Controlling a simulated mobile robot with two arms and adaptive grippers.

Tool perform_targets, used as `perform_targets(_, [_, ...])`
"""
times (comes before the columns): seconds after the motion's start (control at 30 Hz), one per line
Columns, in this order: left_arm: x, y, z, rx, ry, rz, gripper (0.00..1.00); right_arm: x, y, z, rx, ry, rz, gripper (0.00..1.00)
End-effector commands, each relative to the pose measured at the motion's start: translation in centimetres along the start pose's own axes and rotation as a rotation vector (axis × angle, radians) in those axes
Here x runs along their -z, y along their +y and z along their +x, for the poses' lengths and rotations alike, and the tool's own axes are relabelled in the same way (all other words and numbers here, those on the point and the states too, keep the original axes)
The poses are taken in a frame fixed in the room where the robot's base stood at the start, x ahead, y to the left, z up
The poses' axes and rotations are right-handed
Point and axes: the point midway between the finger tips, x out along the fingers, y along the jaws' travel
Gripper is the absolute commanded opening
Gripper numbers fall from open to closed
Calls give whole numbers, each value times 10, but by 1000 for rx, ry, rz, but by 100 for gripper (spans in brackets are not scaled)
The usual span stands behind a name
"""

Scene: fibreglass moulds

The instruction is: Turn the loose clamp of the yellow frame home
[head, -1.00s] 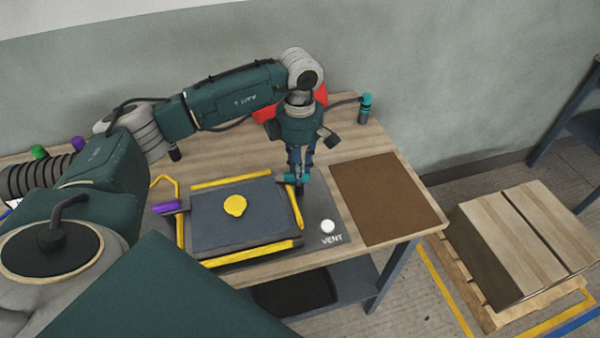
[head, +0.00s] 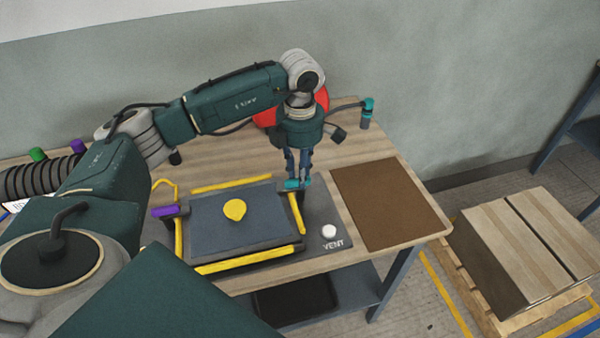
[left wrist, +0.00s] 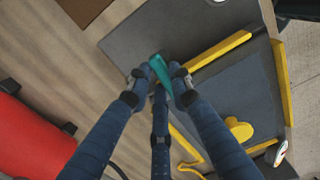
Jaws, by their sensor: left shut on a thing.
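The yellow frame (head: 250,263) lies around a dark grey mould panel (head: 262,215) on the workbench, with a yellow blob-shaped piece on the panel. A teal clamp handle (head: 290,184) is at the frame's back right corner; it also shows in the left wrist view (left wrist: 159,72). My left gripper (head: 299,182) points down and is shut on this teal handle, its fingers hiding part of it. A purple clamp handle (head: 165,211) sticks out at the frame's left side. My right gripper is not in view.
A white VENT knob (head: 329,231) is right of the frame. A brown mat (head: 388,200) lies on the right of the bench. A red object (head: 264,117) stands behind my left arm, and a teal-topped fitting (head: 367,112) at the back edge. A pallet with boxes (head: 520,245) stands right.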

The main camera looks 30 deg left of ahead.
Motion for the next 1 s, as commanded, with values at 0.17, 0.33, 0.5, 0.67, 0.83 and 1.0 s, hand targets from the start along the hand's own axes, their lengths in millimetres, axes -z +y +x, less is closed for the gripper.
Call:
perform_targets(0.17, [-1, 2, -3, -5, -5, -1, 26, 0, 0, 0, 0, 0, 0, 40])
perform_targets(0.33, [-1, 2, -2, -4, -3, 0, 40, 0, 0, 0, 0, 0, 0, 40])
perform_targets(0.5, [0, 1, -1, -2, -2, 1, 40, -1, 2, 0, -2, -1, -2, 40])
perform_targets(0.67, [-1, 1, -12, -4, -5, 1, 40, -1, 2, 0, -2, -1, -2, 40])
perform_targets(0.83, [-2, 2, -44, -6, -8, 2, 40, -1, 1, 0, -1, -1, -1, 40])
perform_targets(1.0, [-1, 1, -81, -6, -7, 1, 40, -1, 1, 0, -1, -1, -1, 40])
